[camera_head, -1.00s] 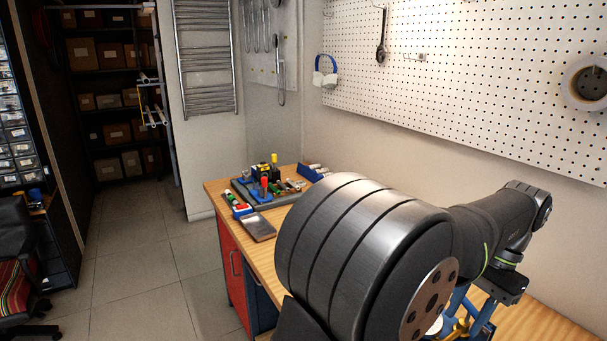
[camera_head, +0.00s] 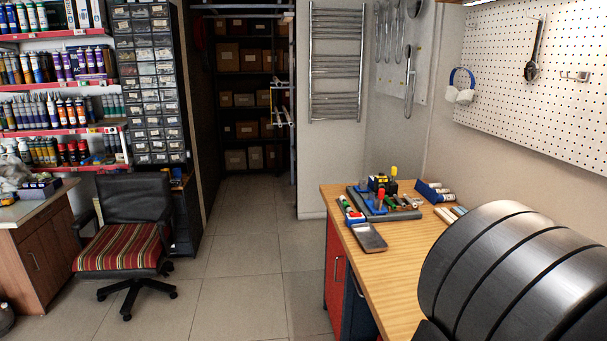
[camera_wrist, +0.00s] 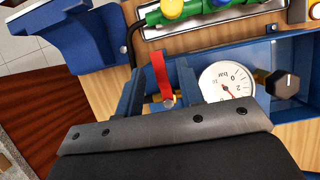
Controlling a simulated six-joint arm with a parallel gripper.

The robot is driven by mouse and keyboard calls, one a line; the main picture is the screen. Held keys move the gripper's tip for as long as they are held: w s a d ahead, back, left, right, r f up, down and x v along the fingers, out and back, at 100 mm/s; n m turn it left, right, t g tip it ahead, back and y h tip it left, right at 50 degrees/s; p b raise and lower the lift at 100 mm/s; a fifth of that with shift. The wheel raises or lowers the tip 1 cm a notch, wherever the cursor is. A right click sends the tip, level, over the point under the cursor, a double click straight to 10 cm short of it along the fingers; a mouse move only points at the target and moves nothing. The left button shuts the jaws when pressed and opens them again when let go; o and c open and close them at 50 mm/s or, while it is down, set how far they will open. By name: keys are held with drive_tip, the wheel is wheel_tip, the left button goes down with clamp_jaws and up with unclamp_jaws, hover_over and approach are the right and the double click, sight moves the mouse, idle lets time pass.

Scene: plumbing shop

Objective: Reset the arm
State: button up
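My gripper (camera_wrist: 160,88) shows only in the wrist view. Its two blue-grey fingers stand apart with a gap between them, so it is open. A red lever (camera_wrist: 161,72) with a brass fitting shows beyond the fingers, in line with the gap. I cannot tell whether the fingers touch it. My arm shows in the head view as a large grey ringed joint (camera_head: 520,275) at the lower right, over the workbench. The rest of the arm and the gripper are out of that view.
In the wrist view, a pressure gauge (camera_wrist: 226,82) and black knob (camera_wrist: 284,84) sit beside the right finger, with a blue vise-like part (camera_wrist: 85,35) at upper left. In the head view, tools lie on the wooden workbench (camera_head: 400,262); a striped chair (camera_head: 122,247) stands left. The floor between is clear.

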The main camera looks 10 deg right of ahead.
drive_tip(key=v, duration=1.2)
drive_tip(key=x, duration=1.1)
drive_tip(key=shift+a+f, duration=0.2)
drive_tip(key=shift+f, duration=0.4)
drive_tip(key=shift+s+n+g, duration=0.4)
drive_tip(key=shift+n+g, duration=0.1)
drive_tip(key=shift+n, duration=0.7)
